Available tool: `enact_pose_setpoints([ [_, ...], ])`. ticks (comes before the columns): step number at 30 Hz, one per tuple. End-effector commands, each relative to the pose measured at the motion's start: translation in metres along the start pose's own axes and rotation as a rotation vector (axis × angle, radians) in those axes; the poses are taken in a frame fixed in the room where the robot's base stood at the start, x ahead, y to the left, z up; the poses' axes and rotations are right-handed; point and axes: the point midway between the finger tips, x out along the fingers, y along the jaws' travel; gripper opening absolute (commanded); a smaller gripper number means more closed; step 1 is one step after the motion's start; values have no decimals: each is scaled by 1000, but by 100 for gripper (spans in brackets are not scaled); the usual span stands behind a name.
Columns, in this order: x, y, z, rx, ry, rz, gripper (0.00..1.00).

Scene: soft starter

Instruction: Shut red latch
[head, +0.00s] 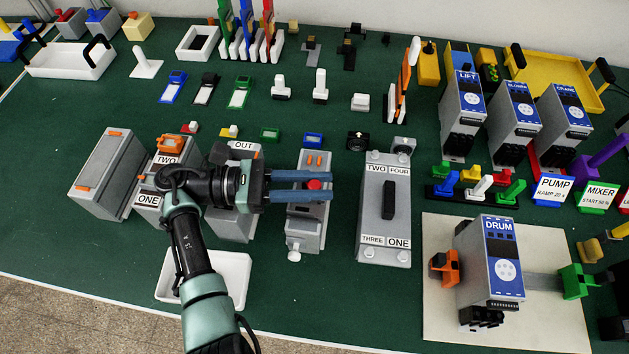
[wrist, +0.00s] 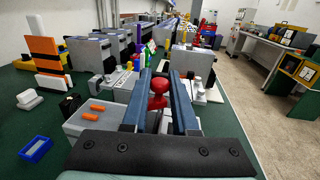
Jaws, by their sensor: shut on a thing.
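The red latch (head: 314,184) shows as a small red knob on top of a grey box (head: 306,225) in the middle of the table. In the wrist view the red knob (wrist: 158,86) has a rounded head and stands between the blue fingers. My gripper (head: 328,184) reaches in from the left with its two long fingers, one on each side of the knob, shut on it. The fingers and wrist plate hide part of the box. I cannot tell how far the latch is turned or closed.
A grey switch box with a black handle (head: 388,200) is close on the right. More grey boxes (head: 107,172) stand left. A white tray (head: 235,280) lies in front, partly under my arm.

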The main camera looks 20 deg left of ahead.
Motion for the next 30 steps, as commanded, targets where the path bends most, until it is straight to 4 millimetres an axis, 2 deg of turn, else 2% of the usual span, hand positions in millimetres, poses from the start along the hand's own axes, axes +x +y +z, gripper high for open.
enact_pose_setpoints([
  [10, 1, -1, 0, -1, -1, -5, 0],
  [11, 1, -1, 0, -1, -1, -5, 32],
  [15, 1, -1, 0, -1, -1, -4, 56],
  [30, -1, 0, 0, 0, -1, -2, 56],
])
